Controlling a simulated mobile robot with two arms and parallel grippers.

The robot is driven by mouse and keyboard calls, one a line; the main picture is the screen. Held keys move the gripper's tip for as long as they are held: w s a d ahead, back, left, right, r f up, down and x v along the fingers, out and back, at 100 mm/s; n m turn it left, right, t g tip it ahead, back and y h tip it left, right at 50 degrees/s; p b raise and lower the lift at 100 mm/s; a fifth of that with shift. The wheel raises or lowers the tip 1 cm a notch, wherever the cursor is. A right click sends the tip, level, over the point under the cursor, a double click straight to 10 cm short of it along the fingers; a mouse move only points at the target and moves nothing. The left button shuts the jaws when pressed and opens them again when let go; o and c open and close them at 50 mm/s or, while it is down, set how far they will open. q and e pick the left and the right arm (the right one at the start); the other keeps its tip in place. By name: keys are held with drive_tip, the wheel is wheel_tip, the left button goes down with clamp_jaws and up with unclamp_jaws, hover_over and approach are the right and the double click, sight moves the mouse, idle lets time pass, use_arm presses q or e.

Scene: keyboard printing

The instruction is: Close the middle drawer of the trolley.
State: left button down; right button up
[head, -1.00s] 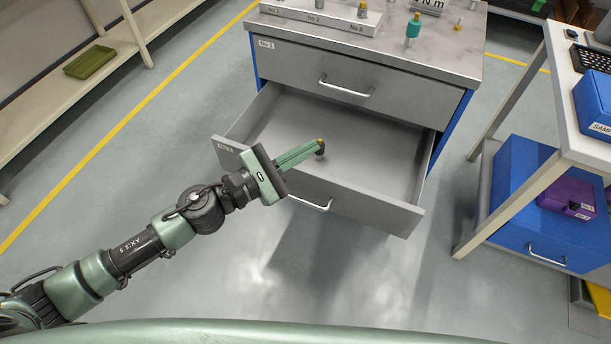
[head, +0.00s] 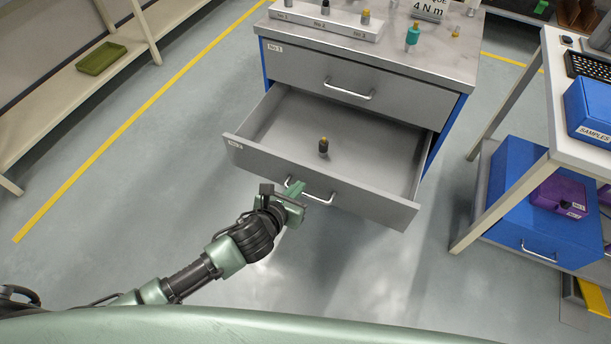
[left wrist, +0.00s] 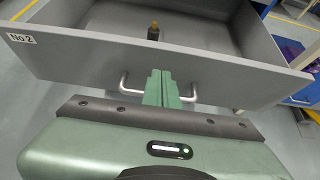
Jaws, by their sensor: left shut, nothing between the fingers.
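The trolley (head: 460,62) is grey with blue sides. Its middle drawer (head: 365,199), labelled No 2, is pulled well out. The drawer front also shows in the left wrist view (left wrist: 75,62). My left gripper (head: 296,186) is shut and empty. Its fingertips are at the drawer front, by the handle's left part in the head view; in the left wrist view they overlap the handle's middle. I cannot tell if they touch. My right gripper is not visible.
The top drawer (head: 400,98) is shut. The trolley top holds a white rack (head: 335,26) and a teal-handled tool (head: 413,32). A side table (head: 560,120) with blue boxes stands right. A shelf with a green tray (head: 101,58) is left.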

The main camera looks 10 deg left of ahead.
sight(310, 170)
use_arm(q)
drive_tip(key=shift+w+d+f, duration=0.1)
drive_tip(key=shift+w+d, duration=0.15)
drive_tip(key=shift+w, duration=0.5)
drive_tip(key=shift+w+d+f, duration=0.1)
drive_tip(key=shift+w+d, duration=0.15)
drive_tip(key=shift+w, duration=0.55)
drive_tip(key=shift+w+d+f, duration=0.1)
drive_tip(key=shift+w+d, duration=0.15)
drive_tip(key=shift+w, duration=0.5)
drive_tip(key=shift+r, duration=0.1)
